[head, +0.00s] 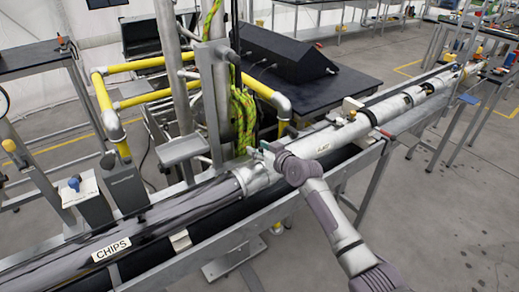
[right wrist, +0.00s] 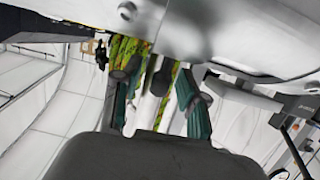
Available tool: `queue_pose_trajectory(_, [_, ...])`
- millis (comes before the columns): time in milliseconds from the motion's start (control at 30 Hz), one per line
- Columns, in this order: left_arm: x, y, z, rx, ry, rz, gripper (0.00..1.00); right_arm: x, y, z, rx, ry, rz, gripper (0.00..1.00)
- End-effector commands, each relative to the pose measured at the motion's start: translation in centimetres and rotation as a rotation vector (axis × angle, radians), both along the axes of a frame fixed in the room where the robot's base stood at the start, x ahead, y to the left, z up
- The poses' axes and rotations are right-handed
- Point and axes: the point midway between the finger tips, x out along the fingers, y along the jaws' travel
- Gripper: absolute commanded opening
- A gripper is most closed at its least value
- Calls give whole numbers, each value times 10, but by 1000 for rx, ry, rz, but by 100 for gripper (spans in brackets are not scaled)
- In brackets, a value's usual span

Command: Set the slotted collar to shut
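A long grey tube runs across the head view from lower left to upper right. A pale ring with a raised edge, which looks like the slotted collar (head: 252,179), sits around it near the middle; I cannot make out its slot or setting. My right gripper (head: 259,151) is just above and behind this ring, partly hidden by its own wrist. In the right wrist view its two dark teal fingers (right wrist: 160,95) stand apart, with a pale bar between them and gaps beside it. I cannot tell whether they touch anything. My left gripper is not in view.
A yellow-green rope (head: 243,118) hangs by a grey post (head: 213,100) just behind the gripper. Yellow rails (head: 107,98) stand to the left. A dark bench (head: 310,95) stands behind.

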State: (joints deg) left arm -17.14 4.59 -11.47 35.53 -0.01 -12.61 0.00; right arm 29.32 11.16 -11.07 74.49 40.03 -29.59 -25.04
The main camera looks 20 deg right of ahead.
Motion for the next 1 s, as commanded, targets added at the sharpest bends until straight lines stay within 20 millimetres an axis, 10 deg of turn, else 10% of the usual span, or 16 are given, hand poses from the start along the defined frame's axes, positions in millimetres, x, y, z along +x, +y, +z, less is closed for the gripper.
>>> queue_pose_trajectory(267, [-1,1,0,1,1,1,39,-7,-3,0,-2,2,0,42])
queue_pose_trajectory(1000, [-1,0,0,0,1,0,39,-106,-38,30,-1,2,1,42])
